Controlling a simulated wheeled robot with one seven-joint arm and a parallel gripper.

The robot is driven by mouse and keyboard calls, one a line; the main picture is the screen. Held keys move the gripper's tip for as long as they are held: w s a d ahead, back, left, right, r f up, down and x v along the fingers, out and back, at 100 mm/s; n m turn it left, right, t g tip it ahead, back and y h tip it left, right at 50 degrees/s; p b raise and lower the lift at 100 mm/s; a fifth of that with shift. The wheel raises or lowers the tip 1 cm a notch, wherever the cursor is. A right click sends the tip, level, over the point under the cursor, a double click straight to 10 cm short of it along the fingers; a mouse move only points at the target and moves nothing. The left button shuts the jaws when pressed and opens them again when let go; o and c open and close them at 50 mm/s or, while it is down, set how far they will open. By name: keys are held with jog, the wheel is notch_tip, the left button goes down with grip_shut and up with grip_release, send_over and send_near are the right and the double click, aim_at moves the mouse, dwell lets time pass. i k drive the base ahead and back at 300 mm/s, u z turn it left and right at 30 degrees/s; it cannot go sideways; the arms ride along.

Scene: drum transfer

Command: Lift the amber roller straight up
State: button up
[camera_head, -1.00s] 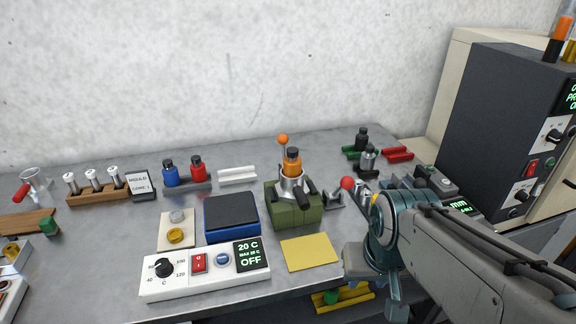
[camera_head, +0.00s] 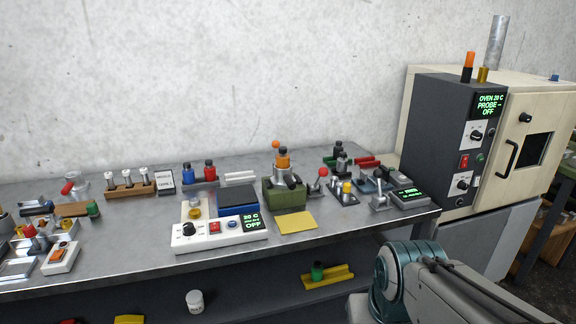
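An orange cylinder with a black cap (camera_head: 283,158) stands upright in a metal collar on a green block (camera_head: 285,196), in the middle of the bench. On top of the oven at the right stand an orange cylinder with a black lower part (camera_head: 467,67) and a shorter amber-gold cylinder (camera_head: 482,75), side by side and upright. I cannot tell for certain which of these is the amber roller; the gold one fits the colour best. My arm enters at the lower right, in front of the bench. My gripper is not in the picture.
The oven (camera_head: 450,140) reads OFF, with its door shut. A tall metal tube (camera_head: 496,42) stands behind the cylinders. A white control box (camera_head: 205,235), a yellow pad (camera_head: 297,222) and several levers and bottles crowd the bench (camera_head: 130,235). A shelf below holds a yellow cradle (camera_head: 328,280).

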aim_at(283, 158)
jog(key=z, duration=0.5)
jog(key=i, duration=1.3)
jog(key=u, duration=0.4)
